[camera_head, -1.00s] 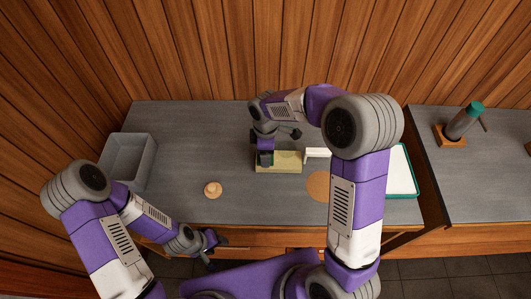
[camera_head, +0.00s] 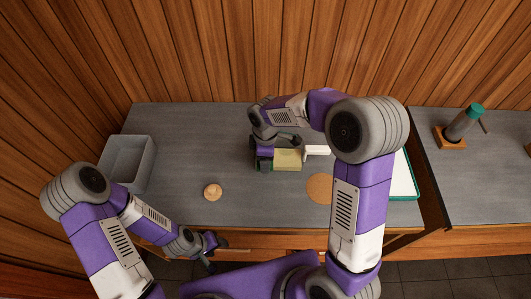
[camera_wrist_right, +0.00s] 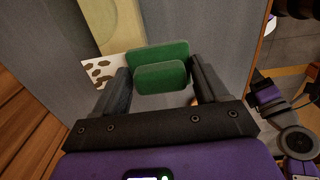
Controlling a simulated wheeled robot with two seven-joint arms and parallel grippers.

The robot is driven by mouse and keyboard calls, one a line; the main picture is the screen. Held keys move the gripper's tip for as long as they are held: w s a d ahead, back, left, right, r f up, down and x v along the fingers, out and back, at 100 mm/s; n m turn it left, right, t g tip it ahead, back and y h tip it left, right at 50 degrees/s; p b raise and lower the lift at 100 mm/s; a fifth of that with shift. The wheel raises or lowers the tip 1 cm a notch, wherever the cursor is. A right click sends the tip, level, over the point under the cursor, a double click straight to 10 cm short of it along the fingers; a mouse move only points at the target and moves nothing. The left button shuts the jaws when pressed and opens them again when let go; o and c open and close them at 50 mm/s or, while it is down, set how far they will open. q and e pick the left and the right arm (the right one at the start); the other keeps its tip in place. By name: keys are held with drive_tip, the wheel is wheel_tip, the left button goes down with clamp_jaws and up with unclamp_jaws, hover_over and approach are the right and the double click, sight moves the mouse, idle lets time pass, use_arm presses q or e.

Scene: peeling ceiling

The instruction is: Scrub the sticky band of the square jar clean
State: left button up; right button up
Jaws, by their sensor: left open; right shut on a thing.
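The pale yellow square jar (camera_head: 288,160) is on the grey counter, with its left part behind my right gripper (camera_head: 263,161). In the right wrist view the jar (camera_wrist_right: 118,25) shows at the top, with a whitish band with brown blotches (camera_wrist_right: 98,74) on it. My right gripper (camera_wrist_right: 160,90) is shut on a green scrubbing pad (camera_wrist_right: 162,65), which is beside the blotched band; I cannot tell whether they touch. The pad hides part of the band. My left gripper (camera_head: 215,248) is open and empty, low at the counter's front edge, away from the jar.
A white upright piece (camera_head: 317,150) stands just right of the jar. A round cork mat (camera_head: 319,187), a green-rimmed white tray (camera_head: 404,180), a round wooden lid (camera_head: 212,192) and a grey bin (camera_head: 127,163) are around.

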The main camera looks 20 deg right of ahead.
drive_tip(key=shift+s, duration=0.1)
drive_tip(key=shift+s+a+b, duration=0.2)
drive_tip(key=shift+s+a, duration=0.05)
drive_tip(key=shift+s, duration=0.55)
drive_tip(key=shift+s+a+b, duration=0.15)
drive_tip(key=shift+s+a, duration=0.05)
drive_tip(key=shift+s, duration=0.55)
drive_tip(key=r+p, duration=0.6)
drive_tip(key=r, duration=0.1)
drive_tip(key=shift+w+r, duration=0.1)
drive_tip(key=shift+w, duration=0.1)
drive_tip(key=shift+d, duration=0.1)
